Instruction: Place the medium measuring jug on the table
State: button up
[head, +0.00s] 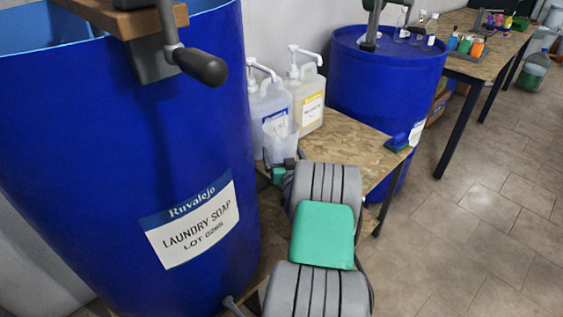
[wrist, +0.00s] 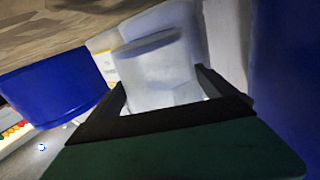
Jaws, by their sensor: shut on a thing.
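A translucent measuring jug (head: 281,139) is in front of the pump bottles at the left end of the wood-board table (head: 345,153). My gripper (head: 284,167) is shut on it, with my arm reaching in from the bottom of the head view. In the wrist view the jug (wrist: 158,75) sits between the two dark fingers of my gripper (wrist: 166,90). My gripper hides the jug's lower part in the head view. I cannot tell whether the jug touches the table. No other jug shows for comparing size.
A large blue laundry soap drum (head: 130,150) stands close on the left. Two pump bottles (head: 270,105) (head: 306,98) stand behind the jug. Another blue drum (head: 385,85) stands behind. The table's middle is bare.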

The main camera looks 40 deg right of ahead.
jog(key=f, duration=0.2)
jog(key=w+f+b, duration=0.1)
jog(key=f, duration=0.1)
jog(key=shift+w+d, duration=0.15)
jog(key=shift+w, duration=0.05)
jog(key=shift+f+b, duration=0.3)
jog(key=shift+b, duration=0.15)
jog(key=o, duration=1.3)
jog(key=shift+s+r+p, duration=0.15)
jog(key=shift+p, duration=0.5)
